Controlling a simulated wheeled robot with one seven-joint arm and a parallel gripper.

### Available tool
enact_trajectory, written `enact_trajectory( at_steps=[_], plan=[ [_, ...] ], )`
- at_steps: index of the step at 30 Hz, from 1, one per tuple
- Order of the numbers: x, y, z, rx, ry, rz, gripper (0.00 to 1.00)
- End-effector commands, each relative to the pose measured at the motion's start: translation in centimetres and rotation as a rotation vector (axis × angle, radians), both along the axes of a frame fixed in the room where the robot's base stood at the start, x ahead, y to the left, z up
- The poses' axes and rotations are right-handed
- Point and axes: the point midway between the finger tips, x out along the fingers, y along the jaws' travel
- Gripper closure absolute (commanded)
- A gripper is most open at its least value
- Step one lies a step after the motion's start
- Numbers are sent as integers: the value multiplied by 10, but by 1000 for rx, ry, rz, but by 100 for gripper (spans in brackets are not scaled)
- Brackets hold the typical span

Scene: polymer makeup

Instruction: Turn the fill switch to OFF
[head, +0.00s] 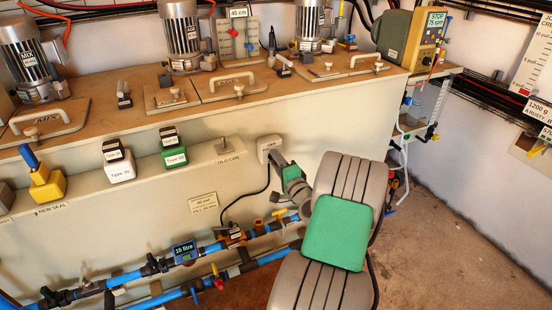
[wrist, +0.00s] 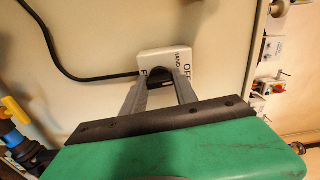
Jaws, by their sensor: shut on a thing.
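The fill switch is a white box (wrist: 150,60) on the pale tank wall. In the wrist view its face reads "OFF" and "HAND" beside the right finger, with part of another letter at the left. It also shows in the head view (head: 268,143), just beyond my fingers. My gripper (wrist: 163,82) is at the switch face, its two grey fingers shut on the dark switch knob. The fingers hide most of the knob, so I cannot tell which mark it points to. In the head view my gripper (head: 277,163) reaches the switch from below right.
A black cable (head: 250,205) hangs from the switch. Blue pipes with valves and a "10 litre" meter (head: 185,253) run below. A ledge (head: 205,155) at left holds a green block (head: 175,158) and a white block (head: 119,166). Floor (head: 440,240) at right is clear.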

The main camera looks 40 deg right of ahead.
Motion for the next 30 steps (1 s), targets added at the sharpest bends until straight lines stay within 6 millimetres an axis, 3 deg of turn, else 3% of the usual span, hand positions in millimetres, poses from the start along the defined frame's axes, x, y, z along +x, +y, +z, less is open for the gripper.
enact_trajectory(
  at_steps=[21,22,30],
  plan=[
    [0,0,0,80,-25,1,100],
    [0,0,0,80,-25,1,63],
    [0,0,0,80,-25,0,44]
  ],
)
